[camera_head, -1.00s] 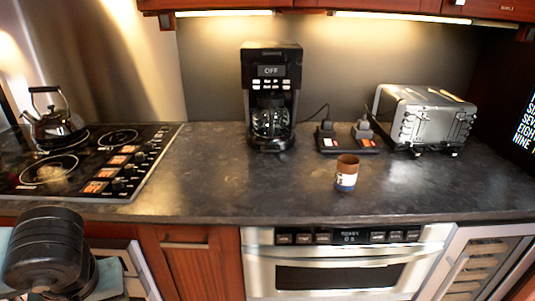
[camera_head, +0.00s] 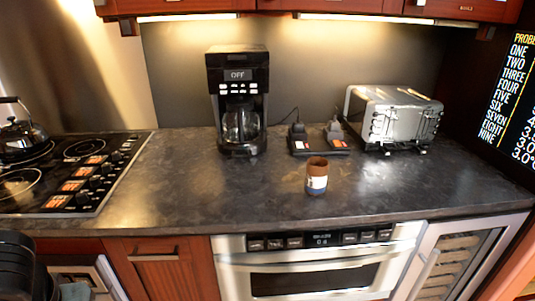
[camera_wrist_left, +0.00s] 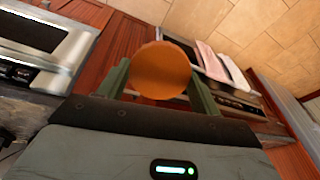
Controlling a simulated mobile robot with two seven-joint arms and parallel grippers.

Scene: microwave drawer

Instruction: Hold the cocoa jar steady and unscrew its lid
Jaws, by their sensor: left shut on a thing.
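The cocoa jar (camera_head: 317,178), a small brown cylinder with a white and blue band, stands upright on the dark counter. Its top looks dark and appears open, though it is small in view. My left gripper (camera_wrist_left: 160,72) is shut on a round orange-brown disc, which looks like the lid (camera_wrist_left: 162,70), in the left wrist view. The gripper is away from the jar; in the head view only dark parts of my left arm show at the lower left. My right gripper is in neither view.
A coffee maker (camera_head: 238,103) stands behind the jar to the left, and a toaster (camera_head: 394,117) behind it to the right. Two small dark devices (camera_head: 318,143) lie between them. A stovetop (camera_head: 70,172) is at left. The counter (camera_head: 230,188) around the jar is clear.

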